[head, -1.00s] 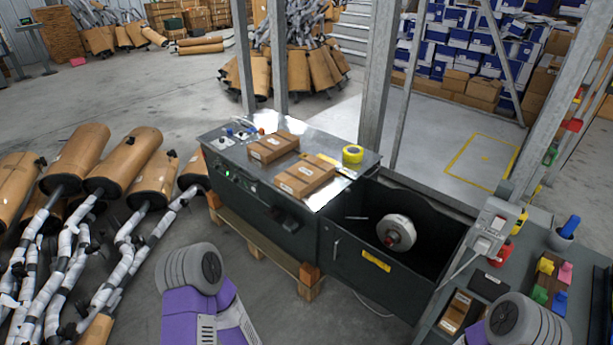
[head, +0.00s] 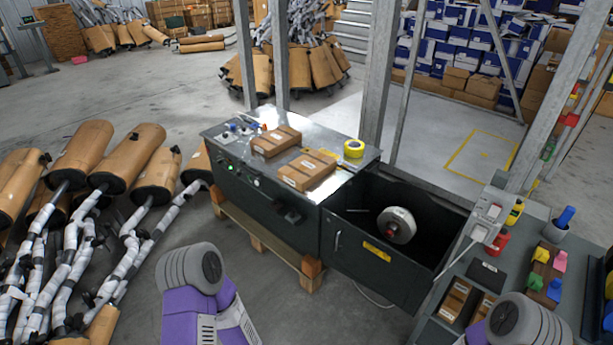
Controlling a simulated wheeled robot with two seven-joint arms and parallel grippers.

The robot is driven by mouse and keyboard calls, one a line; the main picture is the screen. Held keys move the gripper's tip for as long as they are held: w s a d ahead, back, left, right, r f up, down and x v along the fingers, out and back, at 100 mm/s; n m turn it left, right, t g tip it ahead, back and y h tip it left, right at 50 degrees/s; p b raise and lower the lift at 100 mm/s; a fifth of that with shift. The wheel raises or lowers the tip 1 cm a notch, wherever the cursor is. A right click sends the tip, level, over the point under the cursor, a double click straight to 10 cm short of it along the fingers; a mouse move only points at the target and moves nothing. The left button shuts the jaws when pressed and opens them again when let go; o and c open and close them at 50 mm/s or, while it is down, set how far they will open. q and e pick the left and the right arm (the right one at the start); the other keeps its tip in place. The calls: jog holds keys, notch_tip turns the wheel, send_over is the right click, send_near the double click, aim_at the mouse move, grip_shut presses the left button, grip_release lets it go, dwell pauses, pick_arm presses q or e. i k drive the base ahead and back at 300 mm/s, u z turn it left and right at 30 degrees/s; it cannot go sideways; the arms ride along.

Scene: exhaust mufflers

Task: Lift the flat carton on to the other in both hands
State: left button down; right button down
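Two flat brown cartons lie apart on the metal top of the dark machine in the head view. One carton (head: 276,141) is farther back and to the left. The other carton (head: 307,171) is nearer and to the right. Neither is stacked on the other. Parts of my two arms, purple and grey, show at the bottom edge, well short of the cartons. Neither of my grippers is in view.
A yellow tape roll (head: 354,148) stands on the machine top (head: 330,143), right of the cartons. An open black bin (head: 357,237) with a white reel (head: 396,225) adjoins it. A grey bench (head: 567,262) with small items is at right. Wrapped mufflers (head: 127,158) fill the left floor.

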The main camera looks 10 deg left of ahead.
aim_at(277, 136)
jog(key=u, duration=1.25)
jog(key=i, duration=1.65)
jog(key=z, duration=0.4)
